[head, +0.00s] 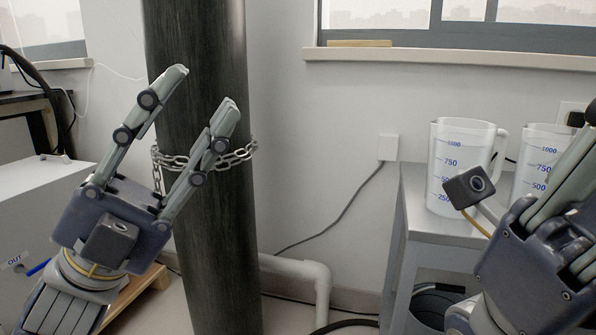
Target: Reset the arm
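My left gripper (202,92) is raised at the left of the head view, in front of a dark column. Its two grey fingers are spread apart with nothing between them, so it is open. My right gripper (572,170) is at the right edge, in front of the grey table. Its fingers point up and to the right and are partly cut off by the frame. I cannot tell whether it is open or shut.
A dark column (207,255) wrapped by a metal chain (240,155) stands behind my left gripper. Two graduated plastic jugs, one left (460,165) and one right (535,150), stand on a grey table (412,200). A white box (35,205) is at left; a pipe (318,275) runs low.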

